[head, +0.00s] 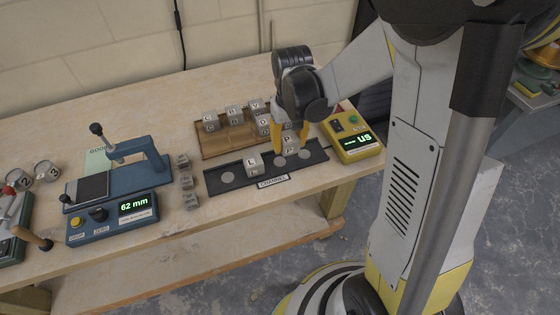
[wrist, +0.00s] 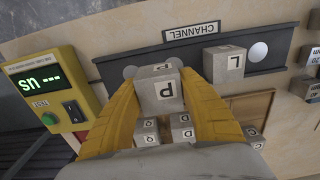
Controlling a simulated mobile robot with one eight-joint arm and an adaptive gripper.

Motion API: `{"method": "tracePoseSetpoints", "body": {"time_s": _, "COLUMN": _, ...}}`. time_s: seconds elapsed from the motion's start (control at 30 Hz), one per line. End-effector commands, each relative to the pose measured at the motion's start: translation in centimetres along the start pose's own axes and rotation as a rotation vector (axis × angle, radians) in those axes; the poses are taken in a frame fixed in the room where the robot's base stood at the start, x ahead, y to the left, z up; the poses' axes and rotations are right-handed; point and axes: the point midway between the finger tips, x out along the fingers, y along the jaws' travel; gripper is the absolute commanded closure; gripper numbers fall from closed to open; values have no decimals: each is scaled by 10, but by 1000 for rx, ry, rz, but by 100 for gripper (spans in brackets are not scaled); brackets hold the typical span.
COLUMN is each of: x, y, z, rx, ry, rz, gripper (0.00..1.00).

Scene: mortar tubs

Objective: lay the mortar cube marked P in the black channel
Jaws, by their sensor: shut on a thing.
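The mortar cube marked P (head: 288,144) is a grey cube with black letters on white labels. My gripper (head: 290,135) has its yellow fingers shut on it. In the wrist view the P cube (wrist: 158,90) sits between the two fingertips (wrist: 160,100). The black channel (head: 240,178) is a long dark strip with pale round spots, and it also shows in the wrist view (wrist: 190,60). The P cube appears over or at the channel's back edge; I cannot tell whether it touches. A cube marked L (head: 253,164) sits in the channel, left of the P cube.
A wooden tray (head: 215,149) with several lettered cubes lies behind the channel. A yellow box with a green display (head: 352,137) stands close on the right. A blue device reading 62 mm (head: 115,215) and several small grey blocks (head: 187,182) are on the left.

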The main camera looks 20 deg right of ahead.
Motion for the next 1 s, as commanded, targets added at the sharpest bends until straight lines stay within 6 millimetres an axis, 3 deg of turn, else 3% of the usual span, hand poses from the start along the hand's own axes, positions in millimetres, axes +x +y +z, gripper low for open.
{"method": "tracePoseSetpoints", "body": {"time_s": 0.1, "x": 12, "y": -18, "z": -4, "rx": -2, "ry": 0, "rz": 0, "gripper": 97}}
{"method": "tracePoseSetpoints", "body": {"time_s": 0.2, "x": 15, "y": -24, "z": -5, "rx": 0, "ry": 0, "rz": 0, "gripper": 97}}
{"method": "tracePoseSetpoints", "body": {"time_s": 0.53, "x": 56, "y": -25, "z": -5, "rx": 1, "ry": 0, "rz": 0, "gripper": 97}}
{"method": "tracePoseSetpoints", "body": {"time_s": 0.9, "x": 59, "y": -25, "z": -5, "rx": 1, "ry": 0, "rz": 0, "gripper": 97}}
{"method": "tracePoseSetpoints", "body": {"time_s": 0.93, "x": 59, "y": -25, "z": -5, "rx": 1, "ry": 0, "rz": 0, "gripper": 51}}
{"method": "tracePoseSetpoints", "body": {"time_s": 1.0, "x": 58, "y": -25, "z": -5, "rx": 1, "ry": 0, "rz": 0, "gripper": 37}}
